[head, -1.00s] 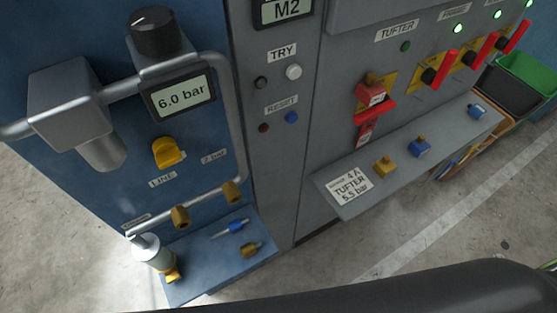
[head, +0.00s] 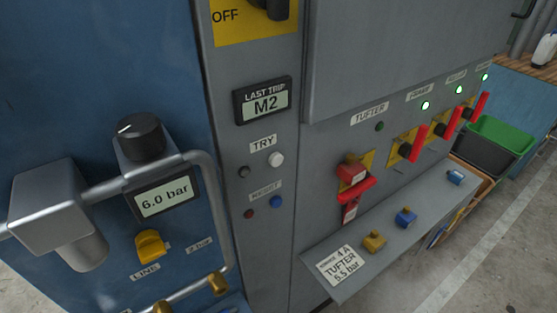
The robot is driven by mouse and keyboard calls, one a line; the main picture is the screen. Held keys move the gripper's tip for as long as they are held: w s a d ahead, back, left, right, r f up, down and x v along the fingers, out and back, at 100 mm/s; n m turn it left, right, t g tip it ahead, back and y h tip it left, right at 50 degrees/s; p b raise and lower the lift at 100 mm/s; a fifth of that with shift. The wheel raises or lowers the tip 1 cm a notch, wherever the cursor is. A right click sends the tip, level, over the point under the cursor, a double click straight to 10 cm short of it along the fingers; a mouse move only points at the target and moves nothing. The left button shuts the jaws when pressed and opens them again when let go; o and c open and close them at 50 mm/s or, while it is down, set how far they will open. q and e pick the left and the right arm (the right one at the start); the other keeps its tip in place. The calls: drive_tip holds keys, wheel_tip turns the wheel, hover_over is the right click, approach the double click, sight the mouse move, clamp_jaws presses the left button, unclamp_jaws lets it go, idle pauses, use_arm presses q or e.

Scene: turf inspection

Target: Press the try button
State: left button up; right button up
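The TRY label (head: 263,144) is on the narrow grey panel in the head view. Below it sit a round white button (head: 277,159) and, to its left, a small dark round fitting (head: 244,172). Above them a display (head: 264,102) reads LAST TRIP M2. Neither of my grippers shows in the head view, and nothing covers the white button.
A blue cabinet at left carries a 6.0 bar gauge (head: 164,197), a black knob (head: 140,136), a yellow valve handle (head: 150,245) and protruding grey piping. At right are red-handled switches (head: 353,172) and a sloped shelf (head: 320,252) with small coloured pieces. A green bin (head: 505,135) stands beyond.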

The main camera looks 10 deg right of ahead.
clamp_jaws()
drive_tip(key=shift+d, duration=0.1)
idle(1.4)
